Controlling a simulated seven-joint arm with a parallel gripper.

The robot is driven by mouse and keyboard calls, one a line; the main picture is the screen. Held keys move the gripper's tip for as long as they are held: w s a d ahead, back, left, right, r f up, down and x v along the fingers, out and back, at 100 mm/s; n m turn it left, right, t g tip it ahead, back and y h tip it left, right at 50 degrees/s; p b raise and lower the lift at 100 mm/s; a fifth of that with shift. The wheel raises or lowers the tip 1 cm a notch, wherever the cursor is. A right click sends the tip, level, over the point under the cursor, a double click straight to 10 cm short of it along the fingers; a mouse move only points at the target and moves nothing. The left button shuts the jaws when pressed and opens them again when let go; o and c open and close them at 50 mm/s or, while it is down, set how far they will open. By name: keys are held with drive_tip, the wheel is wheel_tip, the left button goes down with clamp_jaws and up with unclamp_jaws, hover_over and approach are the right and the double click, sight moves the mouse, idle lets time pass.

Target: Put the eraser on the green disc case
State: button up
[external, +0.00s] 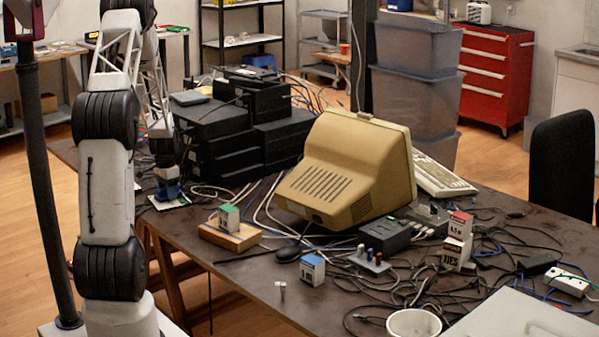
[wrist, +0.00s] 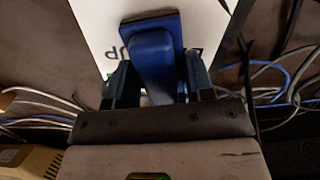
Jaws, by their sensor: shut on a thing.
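The blue eraser (wrist: 152,55) is between the fingers of my gripper (wrist: 160,80) in the wrist view. My gripper is shut on it. In the external view, the eraser (external: 167,190) hangs below my gripper (external: 165,172) at the left end of the table. A flat white thing with dark lettering (wrist: 98,25) lies behind the eraser in the wrist view. It also shows just under the eraser in the external view (external: 180,202), with a little green on it. It looks like the disc case, but the eraser hides part of it. I cannot tell whether the two touch.
A stack of black boxes (external: 235,130) stands close to the right of my gripper. Cables (wrist: 45,118) lie on both sides in the wrist view. A beige monitor (external: 345,170) and a wooden block with a small box on it (external: 230,237) are farther right.

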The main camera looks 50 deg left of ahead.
drive_tip(key=shift+f, duration=0.15)
drive_tip(key=o, duration=0.9)
wheel_tip(320, 180, up, 12)
drive_tip(key=shift+r, duration=0.15)
idle(0.5)
idle(0.9)
